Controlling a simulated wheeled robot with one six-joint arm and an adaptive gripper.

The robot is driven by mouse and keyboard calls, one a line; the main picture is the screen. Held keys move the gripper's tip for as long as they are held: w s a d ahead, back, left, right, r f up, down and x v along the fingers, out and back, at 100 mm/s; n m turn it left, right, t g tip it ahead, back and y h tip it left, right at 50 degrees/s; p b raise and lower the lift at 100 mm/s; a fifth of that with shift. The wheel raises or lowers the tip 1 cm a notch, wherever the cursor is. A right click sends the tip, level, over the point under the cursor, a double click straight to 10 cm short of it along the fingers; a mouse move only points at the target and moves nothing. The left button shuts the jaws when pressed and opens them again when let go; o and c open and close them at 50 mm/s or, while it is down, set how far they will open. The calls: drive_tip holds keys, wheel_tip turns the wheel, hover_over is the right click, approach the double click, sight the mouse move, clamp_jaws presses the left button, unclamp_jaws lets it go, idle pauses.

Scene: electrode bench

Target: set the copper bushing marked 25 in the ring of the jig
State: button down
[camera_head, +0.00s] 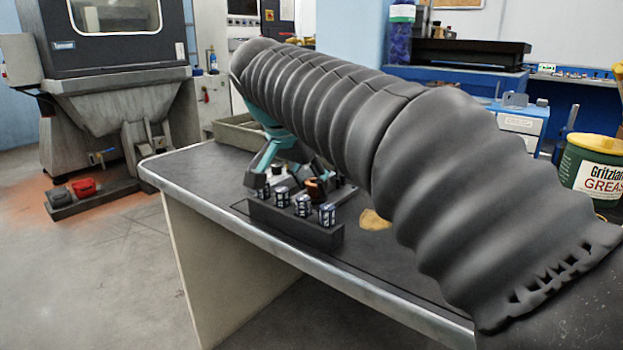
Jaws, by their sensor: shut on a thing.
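My gripper (298,172), teal and dark, reaches down over the far side of the bench, partly covered by my own ribbed dark arm. It is shut on a small copper-brown piece, the copper bushing (315,189), which shows low by its fingertips, just behind a dark block. No number can be read on it. The gap between the bushing and what lies under it cannot be made out. The jig and its ring cannot be clearly told apart from the dark parts around the gripper.
The dark block (292,232) near the bench's front edge bears several upright cylinders with pale markings (303,205). A tan patch (374,220) lies to its right. A grey-green tray (240,133) stands at the back left. The bench's (190,172) left end is clear.

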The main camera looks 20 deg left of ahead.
drive_tip(key=shift+f, duration=0.2)
drive_tip(key=c, duration=0.6)
unclamp_jaws()
drive_tip(key=shift+c, duration=0.2)
drive_tip(key=v, duration=1.2)
drive_tip(key=shift+r, duration=0.15)
